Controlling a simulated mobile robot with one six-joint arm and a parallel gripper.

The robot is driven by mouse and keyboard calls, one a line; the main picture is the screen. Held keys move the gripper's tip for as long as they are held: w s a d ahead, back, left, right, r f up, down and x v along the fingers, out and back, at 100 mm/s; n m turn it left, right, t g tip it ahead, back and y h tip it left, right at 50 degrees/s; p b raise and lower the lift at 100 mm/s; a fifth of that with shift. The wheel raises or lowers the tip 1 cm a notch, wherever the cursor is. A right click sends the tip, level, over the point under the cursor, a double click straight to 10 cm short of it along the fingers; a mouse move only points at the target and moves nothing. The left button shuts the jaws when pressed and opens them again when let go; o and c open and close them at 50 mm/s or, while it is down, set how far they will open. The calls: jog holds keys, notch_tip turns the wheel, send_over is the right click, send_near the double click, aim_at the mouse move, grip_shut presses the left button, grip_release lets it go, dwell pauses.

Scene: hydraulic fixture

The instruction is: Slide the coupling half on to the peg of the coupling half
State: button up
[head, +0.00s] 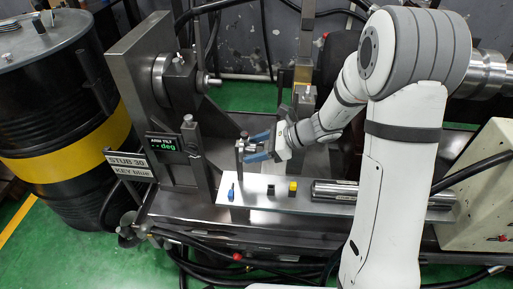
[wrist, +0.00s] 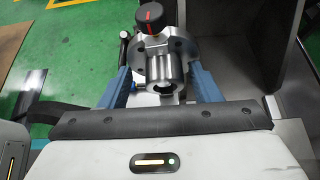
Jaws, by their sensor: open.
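A grey metal coupling half (wrist: 172,46) with a flange, a round hub and an open bore stands between the blue fingers of my gripper (wrist: 161,75). A black knob with a red mark (wrist: 150,17) sits above its flange. In the head view my gripper (head: 246,148) is open around this small grey part (head: 239,149), above the plate's left end. I cannot tell if the fingers touch it. The fixed coupling half (head: 179,79), a dark body with a short peg (head: 210,80) pointing right, is on the upright fixture, up and left of my gripper.
A light plate (head: 325,204) holds a blue key (head: 231,192), a black piece (head: 270,190), a yellow piece (head: 292,188) and a steel cylinder (head: 334,191). A sign (head: 131,164) reads "STUB 30 KEY blue". A vertical post (head: 194,155) stands left of my gripper.

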jog(key=shift+w+r, duration=0.2)
